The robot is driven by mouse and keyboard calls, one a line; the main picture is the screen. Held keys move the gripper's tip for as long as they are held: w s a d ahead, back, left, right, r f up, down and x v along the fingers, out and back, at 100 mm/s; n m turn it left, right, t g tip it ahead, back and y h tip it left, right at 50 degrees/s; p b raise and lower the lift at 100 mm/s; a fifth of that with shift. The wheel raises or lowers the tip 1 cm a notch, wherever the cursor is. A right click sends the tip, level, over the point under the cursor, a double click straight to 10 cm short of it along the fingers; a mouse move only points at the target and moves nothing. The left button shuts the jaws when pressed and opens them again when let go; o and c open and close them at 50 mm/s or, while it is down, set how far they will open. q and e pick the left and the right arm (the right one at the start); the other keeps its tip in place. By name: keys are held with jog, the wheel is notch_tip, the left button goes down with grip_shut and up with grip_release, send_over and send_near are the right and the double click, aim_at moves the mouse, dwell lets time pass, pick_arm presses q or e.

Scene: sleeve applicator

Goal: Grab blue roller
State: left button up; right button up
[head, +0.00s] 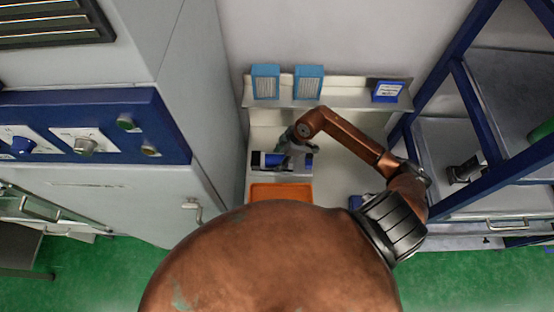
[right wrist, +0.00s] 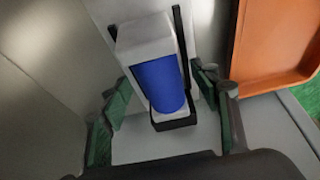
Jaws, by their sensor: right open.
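The blue roller (right wrist: 160,84) shows in the right wrist view, seated in a white and black holder (right wrist: 143,36) on the pale worktop. My right gripper (right wrist: 166,92) is open, with green-padded fingers to the left and right of the roller. I see no finger closed on it. In the head view my right gripper (head: 292,147) reaches down over the small applicator unit on the bench and partly hides it. My left gripper is not in view.
An orange tray (head: 281,193) lies close to the applicator, on the near side. Blue boxes (head: 265,82) and a blue-and-white box (head: 388,91) stand on the shelf behind. A grey cabinet wall is at left, a blue-framed rack (head: 462,92) at right.

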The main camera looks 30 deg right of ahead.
grip_shut()
dwell(0.8)
